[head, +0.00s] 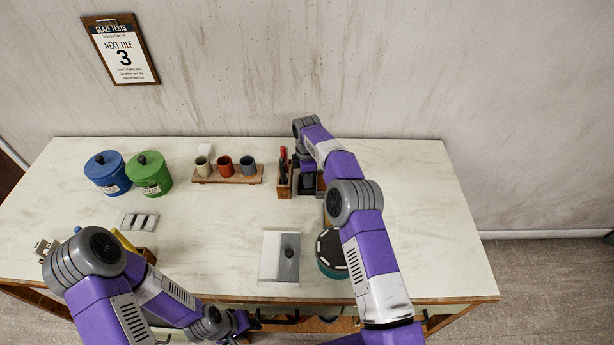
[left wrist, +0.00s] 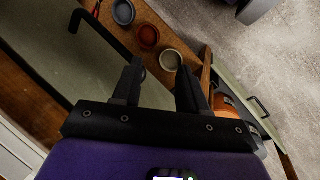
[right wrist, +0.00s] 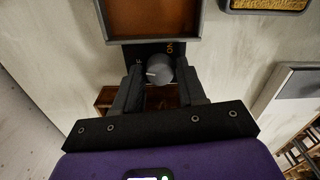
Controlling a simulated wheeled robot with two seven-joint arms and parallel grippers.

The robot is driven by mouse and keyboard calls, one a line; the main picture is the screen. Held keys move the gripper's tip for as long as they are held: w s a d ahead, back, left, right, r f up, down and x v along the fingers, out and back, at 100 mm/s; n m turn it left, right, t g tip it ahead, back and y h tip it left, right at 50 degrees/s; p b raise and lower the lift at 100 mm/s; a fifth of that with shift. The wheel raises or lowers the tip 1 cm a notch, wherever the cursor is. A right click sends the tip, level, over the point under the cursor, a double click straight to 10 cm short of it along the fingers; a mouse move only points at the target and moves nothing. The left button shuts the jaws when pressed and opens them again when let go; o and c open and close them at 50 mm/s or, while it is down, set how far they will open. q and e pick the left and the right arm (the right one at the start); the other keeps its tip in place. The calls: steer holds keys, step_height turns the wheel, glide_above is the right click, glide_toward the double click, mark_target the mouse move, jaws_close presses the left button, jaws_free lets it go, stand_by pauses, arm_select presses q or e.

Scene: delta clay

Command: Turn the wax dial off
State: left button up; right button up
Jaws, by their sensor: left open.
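The wax dial (right wrist: 158,70) is a round grey knob with a white pointer line, seen in the right wrist view on a dark panel with an "ON" label to its right and an "F" showing to its left. The pointer lies toward the left. My right gripper (right wrist: 159,77) has one finger on each side of the dial and appears shut on it. In the head view the dial is hidden behind my right arm and gripper (head: 308,182). My left gripper (left wrist: 161,75) is open and empty, low at the table's front edge, away from the dial.
A brown-lined tray (right wrist: 153,20) sits right beyond the dial. Several bowls, including a red one (left wrist: 148,37), lie near my left gripper.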

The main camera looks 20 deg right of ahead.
steer(key=c, duration=0.6)
steer(key=shift+r+n+p, duration=0.15)
steer(key=shift+n+p, duration=0.35)
steer(key=shift+n, duration=0.3)
steer(key=shift+c, duration=0.3)
steer(key=shift+n, duration=0.8)
steer(key=o, duration=1.1)
steer(key=shift+c, duration=0.2)
step_height(320, 180, up, 7)
steer(key=shift+r+p, duration=0.2)
steer(key=shift+p, duration=0.3)
